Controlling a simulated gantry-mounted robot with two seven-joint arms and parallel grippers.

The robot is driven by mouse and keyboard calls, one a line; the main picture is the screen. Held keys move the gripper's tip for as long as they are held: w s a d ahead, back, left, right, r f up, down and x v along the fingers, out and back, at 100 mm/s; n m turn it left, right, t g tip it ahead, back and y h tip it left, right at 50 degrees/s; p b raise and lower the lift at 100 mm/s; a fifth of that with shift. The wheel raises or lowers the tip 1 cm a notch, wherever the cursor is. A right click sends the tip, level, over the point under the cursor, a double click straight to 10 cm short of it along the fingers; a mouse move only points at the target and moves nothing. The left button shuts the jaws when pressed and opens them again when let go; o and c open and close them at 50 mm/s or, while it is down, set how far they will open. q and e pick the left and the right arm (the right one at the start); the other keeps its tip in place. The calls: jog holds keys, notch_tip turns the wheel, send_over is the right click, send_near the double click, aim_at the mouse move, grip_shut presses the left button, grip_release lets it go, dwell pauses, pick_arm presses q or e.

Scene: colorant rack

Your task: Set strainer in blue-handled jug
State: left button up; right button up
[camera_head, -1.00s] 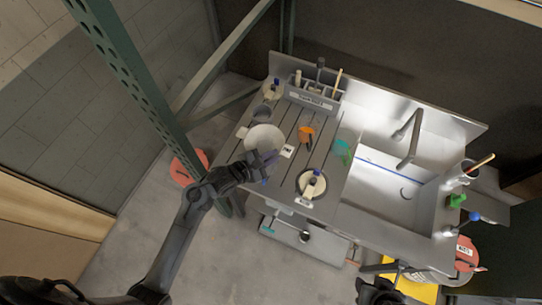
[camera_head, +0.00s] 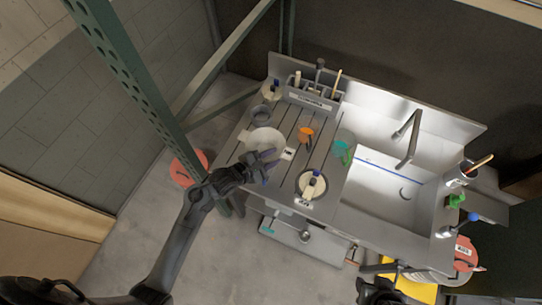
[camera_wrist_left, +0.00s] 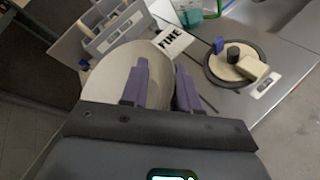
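The pale, wide cone-shaped strainer (camera_head: 262,138) sits at the left of the bench top. It also shows in the left wrist view (camera_wrist_left: 120,72), next to a white card reading "FINE" (camera_wrist_left: 170,42). My left gripper (camera_head: 267,160) is at its near right edge. Its purple fingers (camera_wrist_left: 160,88) are apart, one over the pale surface and one just beyond the edge. Contact is unclear.
An orange cup (camera_head: 306,134) stands between strainer and jug. A round lidded can (camera_head: 311,184) is near the front edge. A grey cup (camera_head: 262,112) and tool caddy (camera_head: 312,94) stand behind. The sink (camera_head: 388,188) is to the right; a green post (camera_head: 140,80) rises left.

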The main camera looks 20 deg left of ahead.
pick_arm(q)
jog(key=shift+s+a+f, duration=0.1)
jog(key=shift+s+f, duration=0.15)
jog(key=shift+f, duration=0.3)
jog(key=shift+r+b, duration=0.35)
jog(key=shift+r, duration=0.2)
jog(key=r+p+v, duration=0.1)
jog(key=v, duration=1.1)
jog(key=s+m+g+y, duration=0.3)
jog(key=s+m, duration=0.4)
jog(key=m, duration=0.5)
jog(key=s+f+m+g+y, duration=0.1)
jog(key=s+m+g+y, duration=0.2)
jog(key=m, duration=1)
jog(key=shift+s+f+g, duration=0.15)
jog(key=shift+s+g, duration=1.15)
jog(key=shift+s, duration=1.3)
